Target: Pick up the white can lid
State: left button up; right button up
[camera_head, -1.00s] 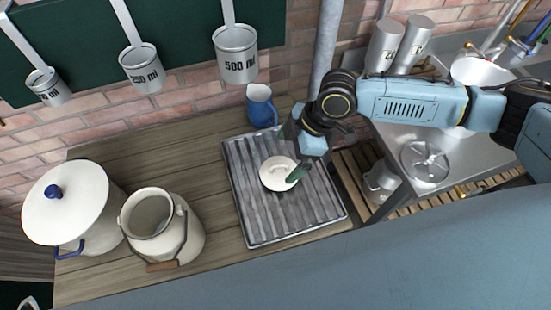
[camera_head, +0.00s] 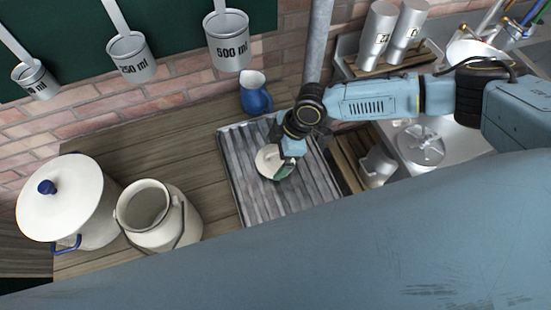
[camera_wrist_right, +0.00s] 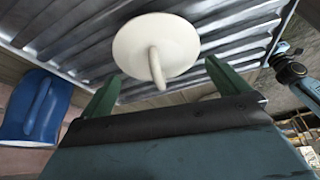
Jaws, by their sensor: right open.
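The white can lid (camera_head: 267,161) is a round cream disc lying on the grey ribbed drain tray (camera_head: 245,200). In the right wrist view the lid (camera_wrist_right: 140,42) shows its raised loop handle pointing towards the gripper. My right gripper (camera_head: 287,168) is over the right part of the lid in the head view and hides some of it. In the wrist view its two green fingers (camera_wrist_right: 168,88) are spread, with the handle's end between and just beyond them. They hold nothing; whether they touch the lid I cannot tell. My left gripper is not in view.
A blue jug (camera_head: 256,95) stands behind the tray, close to my right gripper. An open cream milk can (camera_head: 165,225) and a lidded white pot (camera_head: 90,215) stand to the left. Measuring cups hang above, including the 500 ml cup (camera_head: 229,45).

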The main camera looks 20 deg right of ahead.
jog(key=x, duration=0.2)
jog(key=shift+a+f, duration=0.15)
jog(key=shift+f, duration=0.1)
jog(key=c, duration=0.6)
jog(key=shift+r, duration=0.15)
